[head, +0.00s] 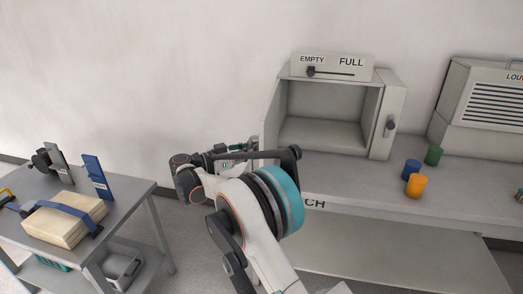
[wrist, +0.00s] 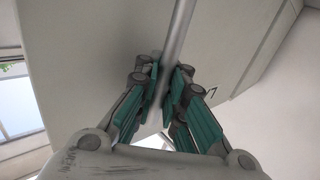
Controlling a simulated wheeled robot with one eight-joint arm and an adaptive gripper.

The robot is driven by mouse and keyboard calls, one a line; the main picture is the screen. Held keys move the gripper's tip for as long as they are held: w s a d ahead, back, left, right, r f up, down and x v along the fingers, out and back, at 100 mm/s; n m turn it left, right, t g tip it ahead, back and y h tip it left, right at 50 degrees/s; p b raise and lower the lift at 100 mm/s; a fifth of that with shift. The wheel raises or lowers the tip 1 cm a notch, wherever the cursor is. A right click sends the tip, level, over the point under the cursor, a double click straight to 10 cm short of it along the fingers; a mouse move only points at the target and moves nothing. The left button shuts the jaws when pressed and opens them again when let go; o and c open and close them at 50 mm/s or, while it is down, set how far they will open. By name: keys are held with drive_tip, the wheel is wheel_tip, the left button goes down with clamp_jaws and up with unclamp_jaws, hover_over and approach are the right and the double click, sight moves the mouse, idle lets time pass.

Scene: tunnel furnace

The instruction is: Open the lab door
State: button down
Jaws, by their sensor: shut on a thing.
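My gripper (wrist: 166,85) is shut on a grey bar-like handle (wrist: 180,28) in the wrist view, with its teal fingers on both sides of it. The handle runs along a pale flat panel (wrist: 95,50), which appears to be the door. In the head view my gripper (head: 238,147) shows only in part behind my arm, beside the left edge of a grey cabinet (head: 386,125). The cabinet front is open and its inside looks empty. A narrow pale panel edge (head: 263,146) shows at its left side; the handle is hidden there.
The cabinet stands on a grey bench (head: 340,173) with blue (head: 411,168), orange (head: 416,186) and green (head: 434,155) cylinders to its right. A louvred unit (head: 485,105) stands farther right. A side table (head: 130,190) holds a strapped block (head: 62,222) at left.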

drive_tip(key=shift+s+a+f+g, duration=0.15)
drive_tip(key=shift+a+g, duration=0.15)
drive_tip(key=shift+a, duration=0.4)
drive_tip(key=c, duration=1.9)
unclamp_jaws()
drive_tip(key=shift+o, duration=1.2)
drive_tip(key=shift+s+a, duration=0.2)
drive_tip(key=v, duration=1.1)
drive_tip(key=shift+a, duration=0.3)
